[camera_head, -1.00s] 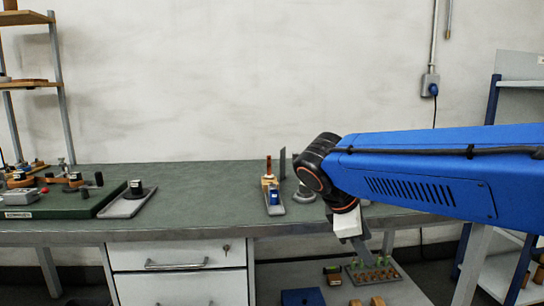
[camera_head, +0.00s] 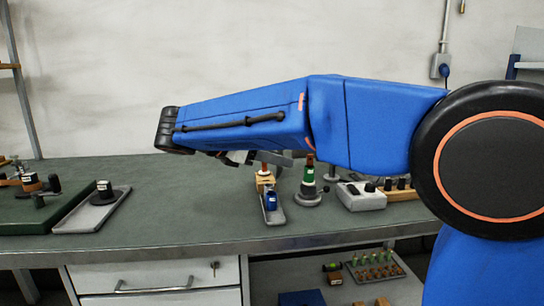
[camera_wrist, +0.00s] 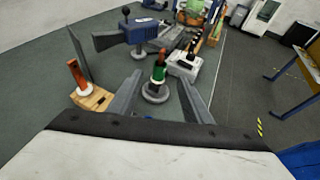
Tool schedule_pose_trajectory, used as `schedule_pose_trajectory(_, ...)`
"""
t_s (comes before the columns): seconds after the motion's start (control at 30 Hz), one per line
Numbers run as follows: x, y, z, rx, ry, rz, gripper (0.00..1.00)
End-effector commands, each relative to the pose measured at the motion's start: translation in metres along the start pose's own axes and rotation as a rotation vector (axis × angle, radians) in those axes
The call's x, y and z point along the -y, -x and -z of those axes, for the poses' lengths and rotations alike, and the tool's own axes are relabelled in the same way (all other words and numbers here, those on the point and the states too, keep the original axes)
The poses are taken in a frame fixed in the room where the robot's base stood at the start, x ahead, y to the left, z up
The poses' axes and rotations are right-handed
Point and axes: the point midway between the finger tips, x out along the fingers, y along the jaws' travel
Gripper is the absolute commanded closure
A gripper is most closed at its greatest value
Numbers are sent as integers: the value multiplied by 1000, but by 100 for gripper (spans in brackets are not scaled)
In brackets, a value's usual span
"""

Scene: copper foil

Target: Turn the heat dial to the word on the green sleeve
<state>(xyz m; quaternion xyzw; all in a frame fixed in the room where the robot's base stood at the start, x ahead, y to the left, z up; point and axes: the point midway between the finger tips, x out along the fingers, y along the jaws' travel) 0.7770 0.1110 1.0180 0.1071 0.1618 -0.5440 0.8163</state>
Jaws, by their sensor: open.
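A green sleeve (camera_head: 308,174) with a pale label stands upright on a round grey base on the bench; the label's word is too small to read. In the wrist view the green sleeve (camera_wrist: 158,73) has a red-brown top and lies in line with the gap between my fingers, apart from them. My gripper (camera_wrist: 160,80) is open and empty. In the head view my arm mostly hides it. A light grey box (camera_head: 362,196) with a dark knob stands right of the sleeve and also shows in the wrist view (camera_wrist: 184,64). I cannot tell whether its knob is the heat dial.
A wooden block (camera_wrist: 93,98) with a red-brown rod stands left of the sleeve. A grey tray (camera_head: 275,214) holds a blue bottle. A blue machine (camera_wrist: 140,33) stands beyond the sleeve in the wrist view. The front middle of the bench (camera_head: 180,220) is clear.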

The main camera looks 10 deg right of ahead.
Motion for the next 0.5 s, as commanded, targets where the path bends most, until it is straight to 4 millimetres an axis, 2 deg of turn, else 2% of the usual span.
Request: schedule_pose_trajectory(0.5, 2, -82, 0, -1, -2, 4, 55)
